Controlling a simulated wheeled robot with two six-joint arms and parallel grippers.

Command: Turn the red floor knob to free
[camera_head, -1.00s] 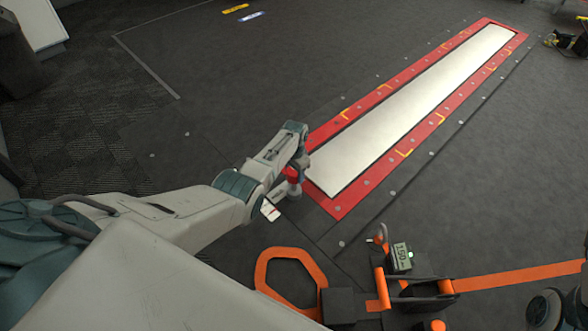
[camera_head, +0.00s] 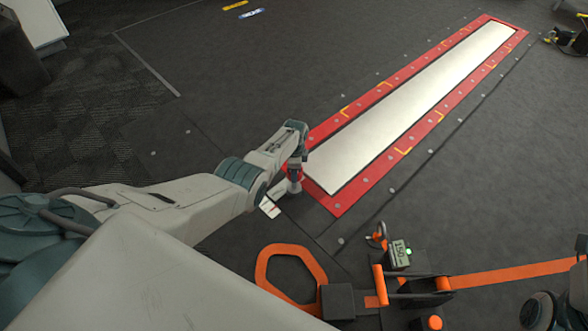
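My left gripper (camera_head: 294,176) points down at the near-left corner of the red-framed white panel, right over the spot of the floor knob. No red of the knob shows now; the gripper seems to cover it. A grey round part (camera_head: 294,187) shows just under the gripper, and I cannot tell if it is the knob's base. A white label plate (camera_head: 269,208) lies on the floor just left of it. The fingers are too small and overlapped to tell if they are open or shut on the knob. My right gripper is not clearly in view.
The red frame (camera_head: 340,208) with its long white panel (camera_head: 400,115) runs toward the upper right. An orange strap loop (camera_head: 262,268), an orange-handled device with a small display (camera_head: 401,254) and an orange strap (camera_head: 520,274) lie in front.

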